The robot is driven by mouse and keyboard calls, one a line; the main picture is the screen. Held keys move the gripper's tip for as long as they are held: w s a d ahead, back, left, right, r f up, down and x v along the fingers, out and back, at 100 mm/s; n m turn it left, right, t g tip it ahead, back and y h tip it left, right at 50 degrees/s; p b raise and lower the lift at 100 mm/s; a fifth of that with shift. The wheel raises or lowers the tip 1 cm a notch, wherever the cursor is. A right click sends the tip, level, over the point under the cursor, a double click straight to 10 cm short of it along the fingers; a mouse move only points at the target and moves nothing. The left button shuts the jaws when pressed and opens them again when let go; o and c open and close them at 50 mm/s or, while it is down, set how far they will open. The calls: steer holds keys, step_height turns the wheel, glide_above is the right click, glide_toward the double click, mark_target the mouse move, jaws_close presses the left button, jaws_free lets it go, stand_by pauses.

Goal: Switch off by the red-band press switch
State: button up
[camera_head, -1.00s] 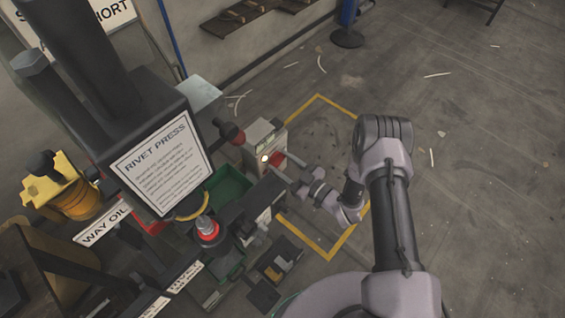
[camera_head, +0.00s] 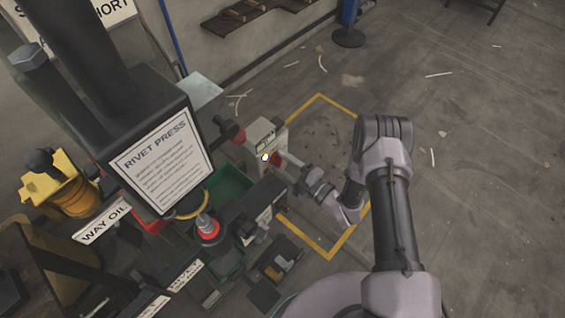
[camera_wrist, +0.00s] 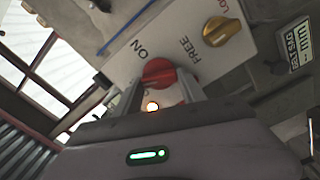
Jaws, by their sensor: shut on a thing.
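The red switch knob (camera_wrist: 158,74) sits on a pale panel in the wrist view, below and right of the printed word ON. My gripper (camera_wrist: 160,84) is shut on the knob, with one finger on each side. My gripper (camera_head: 284,160) reaches the box's face from the right and partly covers the knob. The press has a red band (camera_head: 207,230) on its ram.
A yellow knob (camera_wrist: 222,33) sits on the panel between the words FREE and LOCK. The rivet press sign (camera_head: 162,165), a green bin (camera_head: 228,185) and a WAY OIL label (camera_head: 101,222) crowd the left. The floor right of the box is open.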

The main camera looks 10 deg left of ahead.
steer(key=n, duration=0.4)
steer(key=shift+f+n, duration=0.15)
steer(key=shift+n, duration=0.15)
stand_by(0.4)
steer(key=o, duration=1.4)
steer(key=shift+c, duration=0.2)
steer(key=p+v, duration=0.4)
steer(key=v, duration=1.3)
steer(key=shift+s, duration=0.2)
steer(key=shift+d, duration=0.15)
